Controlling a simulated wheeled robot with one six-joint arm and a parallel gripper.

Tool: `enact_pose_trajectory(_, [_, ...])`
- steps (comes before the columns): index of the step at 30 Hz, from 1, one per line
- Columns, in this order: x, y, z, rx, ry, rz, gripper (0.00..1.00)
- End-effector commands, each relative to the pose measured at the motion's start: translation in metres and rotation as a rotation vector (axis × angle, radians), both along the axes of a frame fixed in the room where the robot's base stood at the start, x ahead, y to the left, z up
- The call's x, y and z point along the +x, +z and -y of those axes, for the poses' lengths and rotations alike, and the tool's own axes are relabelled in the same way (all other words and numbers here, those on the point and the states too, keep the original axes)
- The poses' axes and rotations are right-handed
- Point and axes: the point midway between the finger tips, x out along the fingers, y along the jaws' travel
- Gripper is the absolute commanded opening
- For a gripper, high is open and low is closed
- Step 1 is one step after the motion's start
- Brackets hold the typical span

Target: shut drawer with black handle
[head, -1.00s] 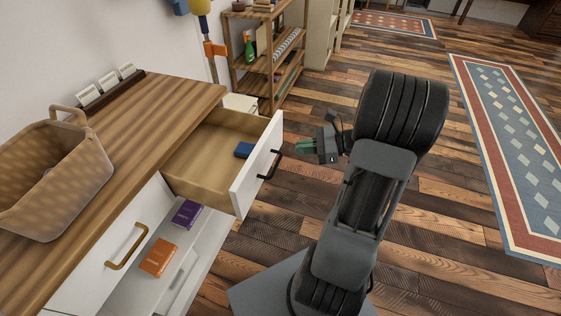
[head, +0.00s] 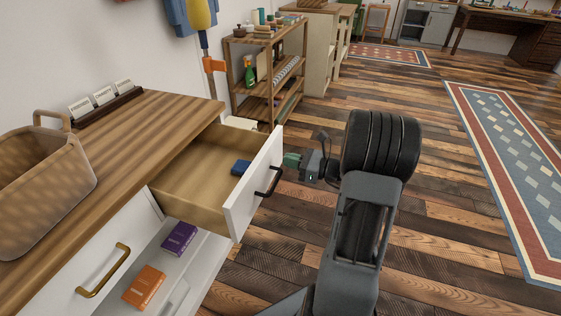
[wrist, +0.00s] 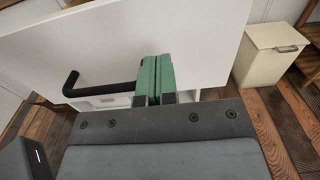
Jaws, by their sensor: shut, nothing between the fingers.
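The drawer (head: 238,200) with the black handle (head: 268,182) stands pulled out of the wooden-topped cabinet. Its white front faces right, and a blue item (head: 241,167) lies inside. My gripper (head: 291,160) has green fingers and is just outside the drawer front, near the far end of the handle. In the wrist view the shut, empty fingers (wrist: 152,80) point at the white front, beside the black handle (wrist: 95,88). I cannot tell whether the fingertips touch the front.
A basket (head: 40,180) and a card holder (head: 104,105) stand on the cabinet top. Below the drawer, a purple box (head: 180,238) and an orange box (head: 144,287) lie on a white surface, near a gold handle (head: 103,271). A wooden shelf (head: 265,75) stands beyond. Floor to the right is clear.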

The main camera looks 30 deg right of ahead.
Motion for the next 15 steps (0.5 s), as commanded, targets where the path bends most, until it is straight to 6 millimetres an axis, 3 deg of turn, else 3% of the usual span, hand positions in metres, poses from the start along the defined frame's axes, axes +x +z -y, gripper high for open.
enact_pose_trajectory(6, [0.017, -0.002, -0.016, -0.001, 0.002, 0.0, 0.0])
enact_pose_trajectory(15, [0.024, 0.0, -0.023, -0.001, 0.001, 0.001, 0.0])
